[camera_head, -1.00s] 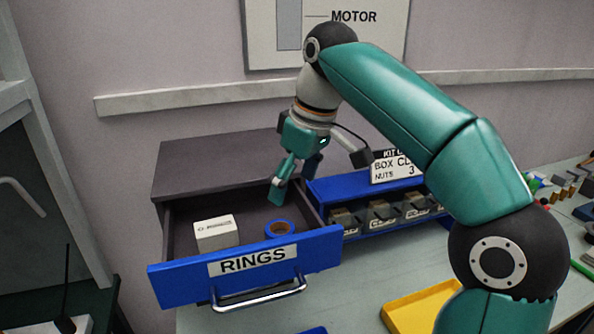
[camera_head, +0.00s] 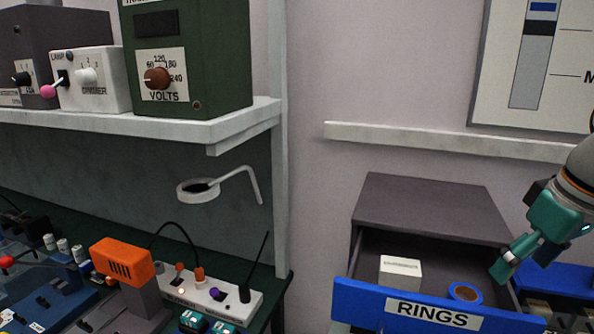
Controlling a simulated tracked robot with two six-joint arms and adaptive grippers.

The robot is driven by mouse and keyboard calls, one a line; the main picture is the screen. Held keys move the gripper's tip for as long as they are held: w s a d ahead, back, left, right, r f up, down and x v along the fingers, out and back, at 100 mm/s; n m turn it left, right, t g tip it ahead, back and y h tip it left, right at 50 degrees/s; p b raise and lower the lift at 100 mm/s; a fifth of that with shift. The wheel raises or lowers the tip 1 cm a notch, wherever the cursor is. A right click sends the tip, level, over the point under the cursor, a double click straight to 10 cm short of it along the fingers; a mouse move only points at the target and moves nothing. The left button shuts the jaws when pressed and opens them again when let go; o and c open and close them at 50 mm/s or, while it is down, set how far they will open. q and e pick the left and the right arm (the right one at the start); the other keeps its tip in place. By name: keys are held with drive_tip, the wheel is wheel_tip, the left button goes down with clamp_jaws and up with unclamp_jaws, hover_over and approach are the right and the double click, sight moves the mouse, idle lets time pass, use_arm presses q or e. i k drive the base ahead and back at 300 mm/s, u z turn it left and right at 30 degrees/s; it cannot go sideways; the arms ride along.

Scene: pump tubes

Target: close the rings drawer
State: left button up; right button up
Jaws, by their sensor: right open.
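The rings drawer (camera_head: 358,302) is pulled open from a dark grey cabinet (camera_head: 430,200) at the lower right. Its blue front carries a white RINGS label (camera_head: 432,314); the handle is not visible in this view. Inside are a white box (camera_head: 400,272) and a blue ring-shaped roll (camera_head: 465,292). My right gripper (camera_head: 522,258) is at the right edge of the view, open and empty, with a teal finger pointing down by the drawer's right side. I cannot tell whether it touches the drawer. My left gripper is out of view.
A blue bin rack (camera_head: 560,277) stands right of the cabinet, partly cut off. At left, a shelf (camera_head: 150,128) bears a green VOLTS box (camera_head: 190,60). Below it is a cluttered bench with an orange tool (camera_head: 123,261) and a white power strip (camera_head: 215,298).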

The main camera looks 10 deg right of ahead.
sight(358, 301)
drive_tip(key=u, duration=0.05)
drive_tip(key=k, duration=1.35)
